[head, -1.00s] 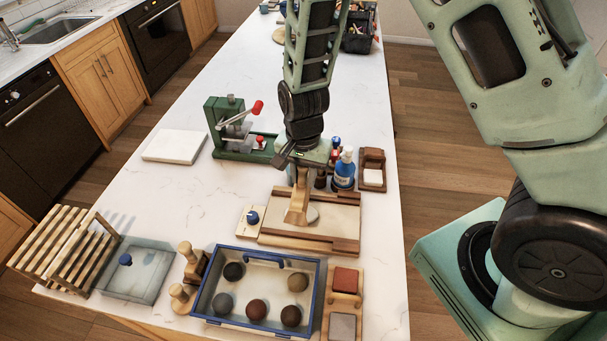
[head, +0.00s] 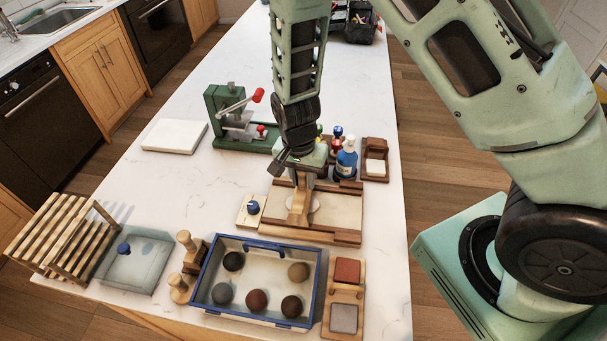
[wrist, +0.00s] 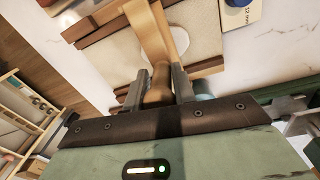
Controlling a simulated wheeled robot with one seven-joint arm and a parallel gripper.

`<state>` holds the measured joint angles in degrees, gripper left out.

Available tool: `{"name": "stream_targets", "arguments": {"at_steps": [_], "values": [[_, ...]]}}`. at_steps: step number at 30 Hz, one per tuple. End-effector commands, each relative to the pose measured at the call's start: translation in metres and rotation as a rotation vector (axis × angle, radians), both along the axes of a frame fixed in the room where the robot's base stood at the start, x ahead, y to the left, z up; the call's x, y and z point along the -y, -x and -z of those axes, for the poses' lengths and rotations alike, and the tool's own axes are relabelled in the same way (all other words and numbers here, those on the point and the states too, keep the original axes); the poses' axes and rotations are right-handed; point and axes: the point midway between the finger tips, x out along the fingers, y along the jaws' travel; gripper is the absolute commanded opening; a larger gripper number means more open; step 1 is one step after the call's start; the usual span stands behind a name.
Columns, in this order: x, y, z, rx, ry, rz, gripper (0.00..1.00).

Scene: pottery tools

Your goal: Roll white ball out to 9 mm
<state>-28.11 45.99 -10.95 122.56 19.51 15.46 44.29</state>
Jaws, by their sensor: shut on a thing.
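My gripper (head: 306,168) is shut on the handle of a wooden roller (head: 299,207), which it holds down over the pale rolling board (head: 340,207). The wrist view shows the fingers on either side of the roller's handle (wrist: 158,84). A flat, round white piece of clay (head: 315,203) lies on the board, partly hidden by the roller. It also shows in the wrist view (wrist: 180,40). Wooden strips (head: 315,233) border the board. I cannot tell the clay's thickness.
A gauge plate with a blue knob (head: 253,207) lies left of the board; its wrist-view label reads "12 mm". A blue-rimmed tray (head: 320,290) of several coloured balls stands in front. A blue bottle (head: 346,163) stands close behind. The left counter has clear space.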

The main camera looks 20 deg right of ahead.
Motion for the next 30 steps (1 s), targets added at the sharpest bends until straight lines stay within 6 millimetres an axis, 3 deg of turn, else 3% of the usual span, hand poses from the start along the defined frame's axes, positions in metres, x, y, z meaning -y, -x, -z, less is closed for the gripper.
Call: {"name": "stream_targets", "arguments": {"at_steps": [30], "values": [[0.0002, 0.0000, 0.0097, -0.001, 0.001, 0.001, 0.00]]}}
